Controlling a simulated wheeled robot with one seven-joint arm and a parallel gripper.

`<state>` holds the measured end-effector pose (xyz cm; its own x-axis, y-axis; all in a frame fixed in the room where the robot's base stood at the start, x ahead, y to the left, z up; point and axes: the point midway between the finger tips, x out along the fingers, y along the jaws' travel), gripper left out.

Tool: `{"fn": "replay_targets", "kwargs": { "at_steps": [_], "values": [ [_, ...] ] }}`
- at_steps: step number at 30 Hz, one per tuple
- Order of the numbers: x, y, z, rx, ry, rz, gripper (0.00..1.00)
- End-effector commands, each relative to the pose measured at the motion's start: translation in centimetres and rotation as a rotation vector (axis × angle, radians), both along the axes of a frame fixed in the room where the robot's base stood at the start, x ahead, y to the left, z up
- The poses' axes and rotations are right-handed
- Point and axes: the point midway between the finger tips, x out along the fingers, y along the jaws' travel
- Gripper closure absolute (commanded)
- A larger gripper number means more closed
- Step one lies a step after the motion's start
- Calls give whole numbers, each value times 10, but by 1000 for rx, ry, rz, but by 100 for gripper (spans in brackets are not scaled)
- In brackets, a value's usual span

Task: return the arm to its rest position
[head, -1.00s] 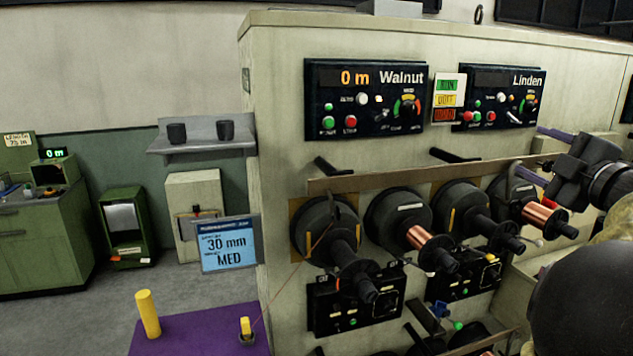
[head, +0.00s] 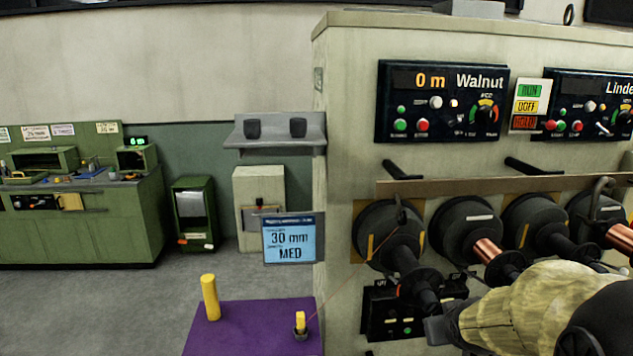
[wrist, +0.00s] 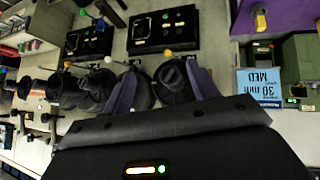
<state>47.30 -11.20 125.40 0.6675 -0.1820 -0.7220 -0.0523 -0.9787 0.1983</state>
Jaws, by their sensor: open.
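My gripper (wrist: 160,88) shows in the wrist view as two purple fingers standing apart, with nothing held between them. Dark spools (wrist: 92,90) of the machine show beyond the fingers. In the head view my arm, in a tan sleeve, reaches in from the lower right. It lies in front of the lower part of the spool row and hides some of it. The fingers cannot be made out clearly in the head view.
The spool machine (head: 345,100) fills the right side, with a Walnut panel (head: 441,102) and protruding spools (head: 390,235). A purple-topped stand (head: 255,322) with yellow pegs stands at its front left. A green bench (head: 85,225) is far left. Open floor (head: 120,300) lies left.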

Motion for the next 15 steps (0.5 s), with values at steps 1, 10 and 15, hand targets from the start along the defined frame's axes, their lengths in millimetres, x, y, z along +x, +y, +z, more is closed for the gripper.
{"fn": "replay_targets", "kwargs": {
  "at_steps": [1, 10, 15],
  "values": [
    [-15, 22, -18, 38, 74, 6, 41],
    [-116, 107, -86, 196, 468, 4, 41],
    [-128, 114, -90, 210, 511, 2, 41]
  ]
}}
